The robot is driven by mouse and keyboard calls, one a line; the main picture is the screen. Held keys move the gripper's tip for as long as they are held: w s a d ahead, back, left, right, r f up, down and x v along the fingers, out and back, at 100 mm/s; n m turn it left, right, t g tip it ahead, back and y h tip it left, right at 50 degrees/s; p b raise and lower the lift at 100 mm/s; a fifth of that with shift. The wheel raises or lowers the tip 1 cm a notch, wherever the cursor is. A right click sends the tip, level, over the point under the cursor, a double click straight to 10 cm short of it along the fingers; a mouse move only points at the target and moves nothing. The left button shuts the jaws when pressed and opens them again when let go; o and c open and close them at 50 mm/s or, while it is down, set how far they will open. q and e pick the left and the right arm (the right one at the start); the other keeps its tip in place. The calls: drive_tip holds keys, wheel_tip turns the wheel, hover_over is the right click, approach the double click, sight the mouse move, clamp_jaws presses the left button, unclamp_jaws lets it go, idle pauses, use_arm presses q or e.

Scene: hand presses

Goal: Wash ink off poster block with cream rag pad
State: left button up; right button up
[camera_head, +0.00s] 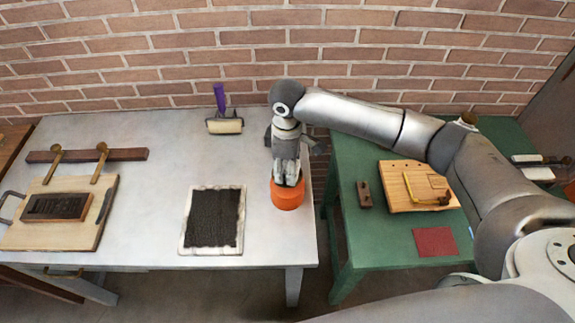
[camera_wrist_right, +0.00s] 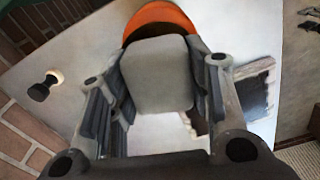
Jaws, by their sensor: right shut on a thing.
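My right gripper (camera_head: 287,180) points down at the right end of the grey table. It is shut on a grey, rounded block (camera_wrist_right: 157,75), which fills the space between its fingers in the wrist view. A round orange thing (camera_head: 287,196) sits right below the fingertips; it also shows beyond the grey block in the wrist view (camera_wrist_right: 160,18). I cannot tell whether it is part of the held thing or touches the table. A dark block with raised shapes (camera_head: 57,207), probably the poster block, lies on a wooden board at the left. No cream rag pad is clearly recognisable. My left gripper is not in view.
A black slab with a pale border (camera_head: 213,219) lies left of my right gripper. A purple-handled roller (camera_head: 222,122) stands at the back. The green table (camera_head: 352,225) holds a wooden board (camera_head: 407,192), a red square (camera_head: 436,241) and white pieces (camera_head: 538,174). Brick wall behind.

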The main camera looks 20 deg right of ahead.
drive_tip(key=shift+s+f+p, duration=0.15)
drive_tip(key=shift+p, duration=0.35)
idle(1.8)
wheel_tip(320, 180, up, 5)
drive_tip(key=p, duration=0.6)
drive_tip(key=shift+r+p, duration=0.65)
drive_tip(key=shift+r, duration=0.5)
